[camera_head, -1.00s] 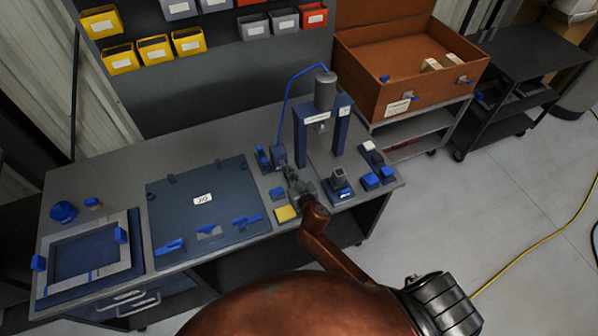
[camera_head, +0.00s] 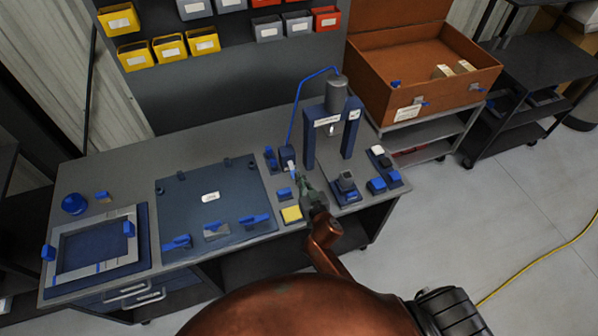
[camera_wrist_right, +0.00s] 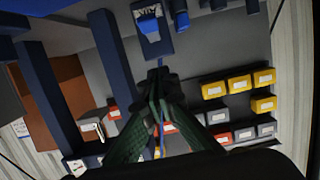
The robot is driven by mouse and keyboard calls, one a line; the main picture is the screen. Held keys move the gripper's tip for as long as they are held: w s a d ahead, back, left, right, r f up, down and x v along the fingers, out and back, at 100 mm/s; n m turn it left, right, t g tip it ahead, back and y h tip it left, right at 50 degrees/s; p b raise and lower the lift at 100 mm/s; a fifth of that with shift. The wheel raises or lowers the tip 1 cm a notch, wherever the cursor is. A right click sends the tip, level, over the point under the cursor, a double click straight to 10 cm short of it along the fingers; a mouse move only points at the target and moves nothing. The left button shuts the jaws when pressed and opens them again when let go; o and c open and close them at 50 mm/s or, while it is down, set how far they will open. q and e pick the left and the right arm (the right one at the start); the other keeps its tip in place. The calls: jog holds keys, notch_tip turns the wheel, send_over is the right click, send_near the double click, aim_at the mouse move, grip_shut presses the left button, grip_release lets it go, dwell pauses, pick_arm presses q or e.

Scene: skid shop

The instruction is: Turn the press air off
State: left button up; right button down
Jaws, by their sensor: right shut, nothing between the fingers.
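The press (camera_head: 336,98) stands at the back right of the bench, with dark blue posts and a grey cylinder. A blue hose runs from its top down to a small blue valve block (camera_head: 287,155) left of the press. In the right wrist view the valve (camera_wrist_right: 149,24) is on a dark plate just beyond the fingertips. My right gripper (camera_head: 299,179) is shut and empty, just in front of the valve; its tips (camera_wrist_right: 157,78) look close to it, but I cannot tell whether they touch. The valve's handle position is unclear. My left gripper is not in view.
A small blue piece (camera_head: 270,158) stands left of the valve. A jig plate (camera_head: 205,215) lies left, a blue fixture (camera_head: 346,190) right. The press posts (camera_wrist_right: 104,40) rise beside the gripper.

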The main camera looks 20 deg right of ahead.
jog(key=s+f, duration=0.1)
jog(key=s, duration=0.6)
jog(key=shift+s+f+b, duration=0.15)
jog(key=shift+b, duration=0.2)
jog(key=shift+d, duration=0.1)
